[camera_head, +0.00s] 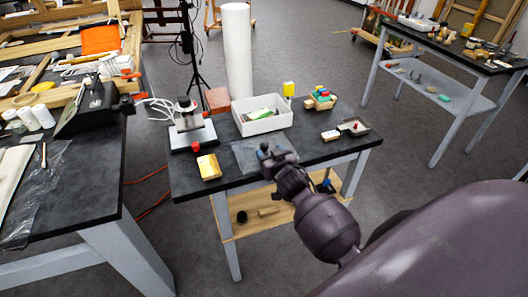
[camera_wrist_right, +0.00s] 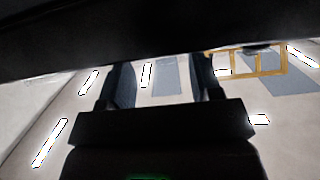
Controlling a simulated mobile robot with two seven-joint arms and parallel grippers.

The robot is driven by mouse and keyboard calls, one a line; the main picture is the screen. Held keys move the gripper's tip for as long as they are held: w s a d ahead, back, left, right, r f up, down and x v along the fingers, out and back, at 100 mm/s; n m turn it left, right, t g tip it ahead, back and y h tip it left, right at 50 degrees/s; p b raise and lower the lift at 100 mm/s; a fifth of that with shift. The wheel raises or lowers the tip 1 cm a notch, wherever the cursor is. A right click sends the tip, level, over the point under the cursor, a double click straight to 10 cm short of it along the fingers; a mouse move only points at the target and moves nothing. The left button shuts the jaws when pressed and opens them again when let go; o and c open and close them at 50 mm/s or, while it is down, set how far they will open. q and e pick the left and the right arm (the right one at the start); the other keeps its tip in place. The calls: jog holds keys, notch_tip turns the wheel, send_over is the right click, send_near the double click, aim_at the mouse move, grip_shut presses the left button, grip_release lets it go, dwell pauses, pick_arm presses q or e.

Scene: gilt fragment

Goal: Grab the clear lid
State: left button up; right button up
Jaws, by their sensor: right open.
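A flat, see-through piece (camera_head: 243,156) lies on the dark table behind and left of my right gripper; it may be the clear lid, but I cannot tell for sure. My right gripper (camera_head: 265,150) is over the front middle of the table, partly hiding that piece. I cannot tell whether it touches it. In the right wrist view my right gripper (camera_wrist_right: 163,85) has its two fingers apart with nothing between them. My left gripper is in neither view.
On the table (camera_head: 330,158) stand a white bin (camera_head: 262,127), a gold block (camera_head: 208,167), a device with a grey base (camera_head: 192,136), a small tray (camera_head: 354,127) and coloured blocks (camera_head: 321,98). A white roll (camera_head: 237,50) stands behind. The front right tabletop is bare.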

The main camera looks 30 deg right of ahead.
aim_at(266, 147)
jog(key=shift+x, duration=2.6)
jog(key=shift+r, duration=0.2)
jog(key=c, duration=1)
